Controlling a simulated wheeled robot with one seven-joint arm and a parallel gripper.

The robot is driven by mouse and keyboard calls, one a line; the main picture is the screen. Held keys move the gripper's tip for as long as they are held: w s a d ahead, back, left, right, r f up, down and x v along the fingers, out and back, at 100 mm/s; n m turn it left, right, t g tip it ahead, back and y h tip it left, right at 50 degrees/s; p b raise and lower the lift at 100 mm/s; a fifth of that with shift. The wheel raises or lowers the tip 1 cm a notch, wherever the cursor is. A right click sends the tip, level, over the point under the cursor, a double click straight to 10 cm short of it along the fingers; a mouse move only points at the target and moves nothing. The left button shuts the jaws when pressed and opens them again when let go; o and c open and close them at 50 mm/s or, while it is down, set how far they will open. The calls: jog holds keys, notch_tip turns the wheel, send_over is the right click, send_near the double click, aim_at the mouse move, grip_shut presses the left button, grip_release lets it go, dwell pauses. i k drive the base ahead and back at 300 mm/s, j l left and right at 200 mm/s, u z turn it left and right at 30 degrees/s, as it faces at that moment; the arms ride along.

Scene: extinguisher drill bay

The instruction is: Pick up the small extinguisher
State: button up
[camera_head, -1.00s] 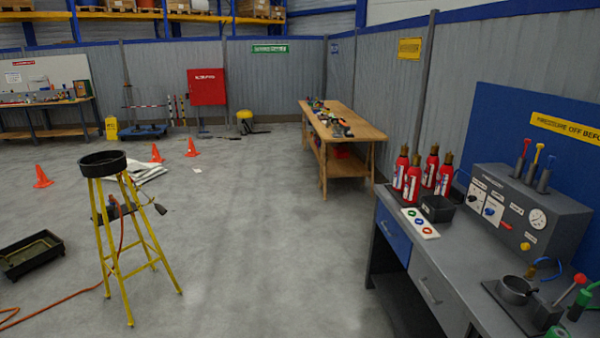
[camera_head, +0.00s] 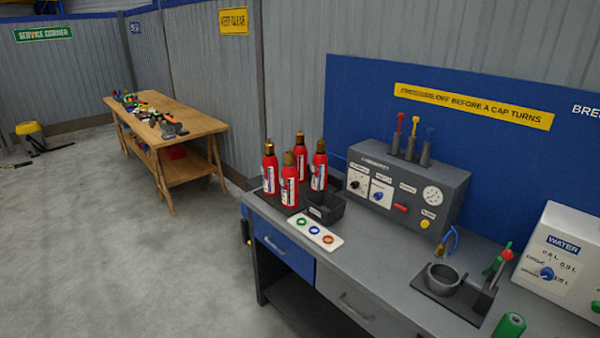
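Several small red extinguishers with brass-coloured tops and white labels stand upright in a group at the left end of the grey bench (camera_head: 385,275). The front one (camera_head: 289,182) stands ahead of the back one (camera_head: 301,160). One is at the left (camera_head: 269,170) and one at the right (camera_head: 319,168). They look alike in size, and I cannot tell one as smaller. They stand on a dark tray or mat. My gripper is not in view.
A black bin (camera_head: 326,209) and a white plate with coloured rings (camera_head: 314,233) sit close in front of the extinguishers. A grey control box (camera_head: 408,193), a cup fixture (camera_head: 444,278) and a white water box (camera_head: 556,262) stand further right. A wooden table (camera_head: 165,115) is behind.

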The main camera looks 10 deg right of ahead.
aim_at(269, 169)
jog(key=z, duration=3.1)
jog(key=u, duration=3.1)
jog(key=i+j+z, duration=0.2)
jog(key=i+j, duration=0.3)
jog(key=i, duration=0.25)
jog(key=i+j+z, duration=0.15)
jog(key=i+j, duration=0.5)
jog(key=i+j+z, duration=0.2)
jog(key=i+j, duration=0.5)
jog(key=i+j+z, duration=0.2)
jog(key=i+j, duration=0.4)
jog(key=j, duration=0.2)
